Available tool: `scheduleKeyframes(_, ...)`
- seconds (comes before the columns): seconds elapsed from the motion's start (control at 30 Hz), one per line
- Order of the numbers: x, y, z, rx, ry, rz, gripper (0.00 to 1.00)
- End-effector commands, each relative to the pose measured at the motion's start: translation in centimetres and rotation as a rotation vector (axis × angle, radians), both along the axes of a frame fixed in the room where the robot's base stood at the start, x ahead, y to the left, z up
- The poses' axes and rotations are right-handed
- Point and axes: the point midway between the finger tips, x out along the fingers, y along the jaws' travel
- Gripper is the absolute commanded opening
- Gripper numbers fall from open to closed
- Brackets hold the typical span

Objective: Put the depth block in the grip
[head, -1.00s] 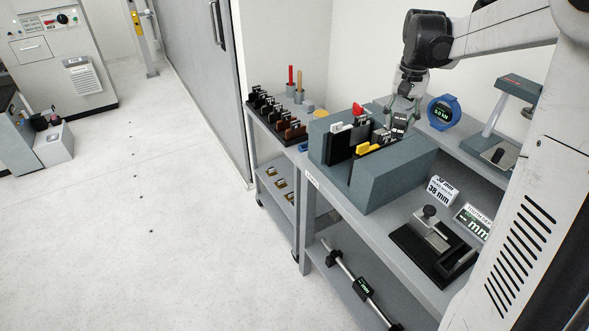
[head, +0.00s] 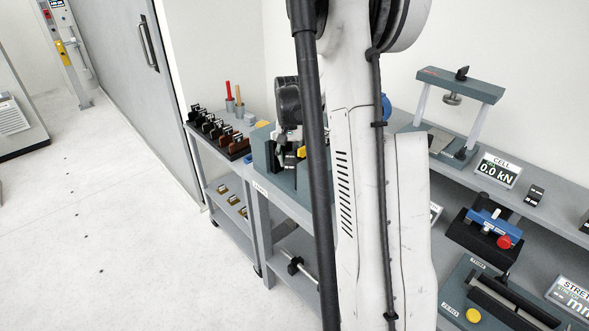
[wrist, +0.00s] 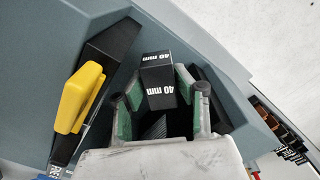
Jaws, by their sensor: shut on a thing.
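The depth block (wrist: 157,72) is black with white "40 mm" print on two faces. In the wrist view it sits between the green-lined fingers of my gripper (wrist: 158,92), which is shut on it. The grip is a blue-grey body (wrist: 215,30) with dark wedge-like jaws; a yellow handle (wrist: 82,97) lies on the left one. My gripper is over the grip's opening, with a dark ridged surface (wrist: 155,126) showing between the fingers. I cannot tell whether the block touches the grip. In the head view the grip (head: 262,152) is largely hidden behind my arm.
A rack of dark and brown holders (head: 218,135) stands left of the grip. A blue device with a red knob (head: 490,222) sits nearer. Open floor lies left.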

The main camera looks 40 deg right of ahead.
Motion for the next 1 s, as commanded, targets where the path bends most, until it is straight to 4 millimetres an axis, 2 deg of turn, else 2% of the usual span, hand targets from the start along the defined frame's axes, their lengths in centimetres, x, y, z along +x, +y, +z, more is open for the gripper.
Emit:
scheduleKeyframes(0.1, 0.1, -1.5, -0.8, 0.0, 0.0, -0.002, 0.0)
scheduleKeyframes(0.2, 0.2, -2.1, -1.2, 0.0, 0.0, 0.0, 0.0)
scheduleKeyframes(0.37, 0.2, -2.2, -2.1, 0.0, 0.0, 0.001, 0.0)
scheduleKeyframes(0.6, 0.2, -2.1, -5.1, 0.0, 0.0, 0.001, 0.0)
scheduleKeyframes(1.0, 0.2, -2.1, -5.7, 0.0, 0.0, 0.001, 0.0)
